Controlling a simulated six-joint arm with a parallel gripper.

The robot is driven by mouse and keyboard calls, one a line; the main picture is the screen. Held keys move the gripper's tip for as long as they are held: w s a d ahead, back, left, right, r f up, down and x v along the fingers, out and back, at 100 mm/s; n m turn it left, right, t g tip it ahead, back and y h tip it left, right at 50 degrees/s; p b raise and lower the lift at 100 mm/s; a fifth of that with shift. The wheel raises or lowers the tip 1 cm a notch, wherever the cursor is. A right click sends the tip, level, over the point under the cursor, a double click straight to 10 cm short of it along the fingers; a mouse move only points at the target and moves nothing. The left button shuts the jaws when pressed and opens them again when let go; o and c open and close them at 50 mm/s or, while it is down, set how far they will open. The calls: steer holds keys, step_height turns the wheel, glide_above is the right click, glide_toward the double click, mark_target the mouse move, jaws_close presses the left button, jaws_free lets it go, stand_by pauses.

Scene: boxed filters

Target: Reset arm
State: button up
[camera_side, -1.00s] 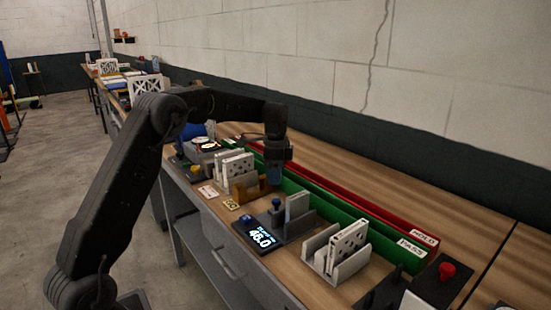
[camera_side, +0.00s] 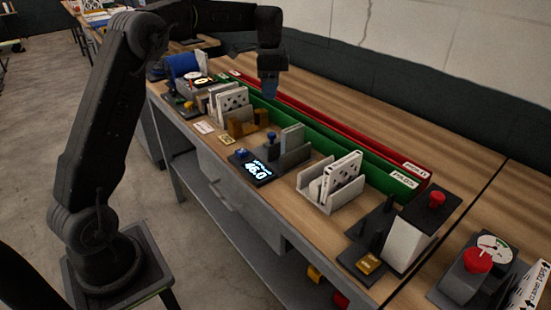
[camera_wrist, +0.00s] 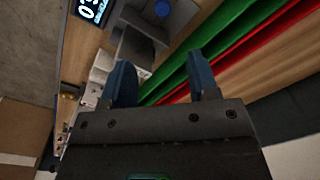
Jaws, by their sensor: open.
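My gripper (camera_side: 269,88) hangs above the workbench, over the green and red channels, pointing down. In the wrist view its two blue fingers (camera_wrist: 163,84) stand apart with nothing between them. In the side view it is clear of the bench items. Boxed filters (camera_side: 342,172) stand upright in a grey rack (camera_side: 345,195) at the front right. More filters (camera_side: 232,99) stand in a rack further back on the left. The display (camera_side: 257,171) reads 46.0 and sits beside a grey fixture (camera_side: 290,157).
The green channel labelled PASS (camera_side: 404,179) and the red channel (camera_side: 416,170) run along the back of the bench. A stand with a red button (camera_side: 436,199) and a gauge (camera_side: 494,247) are at the right. The wooden bench behind the channels is clear.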

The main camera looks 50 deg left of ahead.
steer(key=s+d+r+n+t, duration=0.2)
steer(key=s+d+r+n, duration=0.1)
steer(key=s+d, duration=0.6)
steer(key=s+d+r+n+t, duration=0.25)
steer(key=s+d, duration=0.45)
steer(key=s, duration=0.5)
steer(key=s+d+f+n, duration=0.2)
steer(key=s+f+n, duration=0.1)
steer(key=s, duration=0.6)
steer(key=shift+d+f+t, duration=0.35)
steer(key=shift+f+t, duration=0.1)
steer(key=shift+f, duration=0.15)
